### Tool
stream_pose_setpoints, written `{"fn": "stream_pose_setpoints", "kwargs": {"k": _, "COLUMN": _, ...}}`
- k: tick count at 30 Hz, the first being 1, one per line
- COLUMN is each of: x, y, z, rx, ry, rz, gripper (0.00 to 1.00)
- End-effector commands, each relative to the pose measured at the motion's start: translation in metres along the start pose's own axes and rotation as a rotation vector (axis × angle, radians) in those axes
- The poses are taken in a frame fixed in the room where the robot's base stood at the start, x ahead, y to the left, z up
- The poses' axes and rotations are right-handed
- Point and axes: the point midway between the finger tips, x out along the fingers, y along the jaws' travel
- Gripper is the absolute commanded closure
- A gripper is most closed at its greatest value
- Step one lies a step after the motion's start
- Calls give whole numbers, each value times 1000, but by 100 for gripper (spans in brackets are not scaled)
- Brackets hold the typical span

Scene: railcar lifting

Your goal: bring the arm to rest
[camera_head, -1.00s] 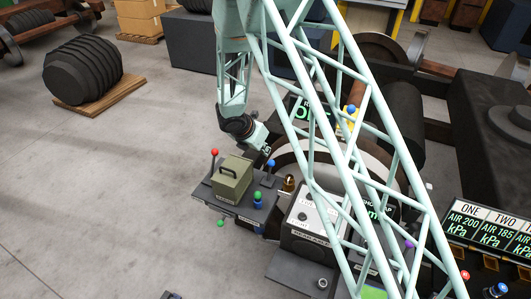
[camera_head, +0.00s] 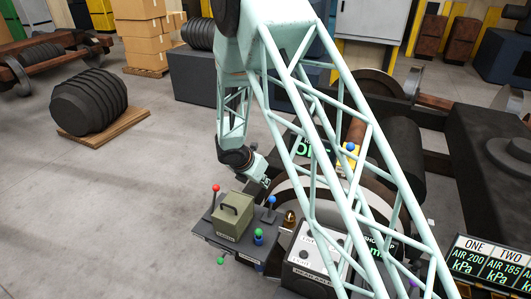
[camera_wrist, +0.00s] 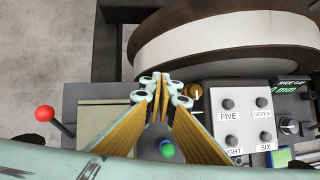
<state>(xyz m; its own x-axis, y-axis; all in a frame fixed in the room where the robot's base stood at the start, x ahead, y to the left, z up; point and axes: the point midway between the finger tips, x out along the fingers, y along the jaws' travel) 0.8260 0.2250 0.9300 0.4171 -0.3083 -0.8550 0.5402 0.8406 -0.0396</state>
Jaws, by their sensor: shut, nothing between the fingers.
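My gripper (camera_head: 259,170) hangs at the end of my pale green lattice arm, above and behind a small control stand. In the wrist view its tan-padded fingers (camera_wrist: 162,84) are closed together at the tips, with nothing between them. Below it on the stand are an olive box with a handle (camera_head: 233,216), a red-knobbed lever (camera_head: 215,189), a blue-knobbed lever (camera_head: 271,200) and a green knob (camera_head: 258,233). The red lever (camera_wrist: 46,114) and green knob (camera_wrist: 167,149) also show in the wrist view. The gripper appears clear of them all.
A large wheel (camera_wrist: 220,40) stands just beyond the gripper. A switch panel (camera_wrist: 240,117) labelled FIVE to EIGHT lies to its right. Pressure displays (camera_head: 490,262) stand at lower right. A black ribbed part (camera_head: 90,101) sits on a pallet at left. The floor between is open.

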Motion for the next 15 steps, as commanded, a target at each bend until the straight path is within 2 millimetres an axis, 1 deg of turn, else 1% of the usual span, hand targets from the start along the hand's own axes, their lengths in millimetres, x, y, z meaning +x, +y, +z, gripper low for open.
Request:
{"fn": "stream_pose_setpoints", "kwargs": {"k": 5, "x": 0, "y": 0, "z": 0, "rx": 1, "ry": 0, "rz": 0, "gripper": 100}}
{"fn": "stream_pose_setpoints", "kwargs": {"k": 8, "x": -4, "y": -3, "z": 5, "rx": 19, "ry": -2, "rz": -2, "gripper": 100}}
{"fn": "stream_pose_setpoints", "kwargs": {"k": 11, "x": -11, "y": -8, "z": 12, "rx": 50, "ry": -4, "rz": -5, "gripper": 100}}
{"fn": "stream_pose_setpoints", "kwargs": {"k": 15, "x": -26, "y": -21, "z": 27, "rx": 115, "ry": -9, "rz": -13, "gripper": 100}}
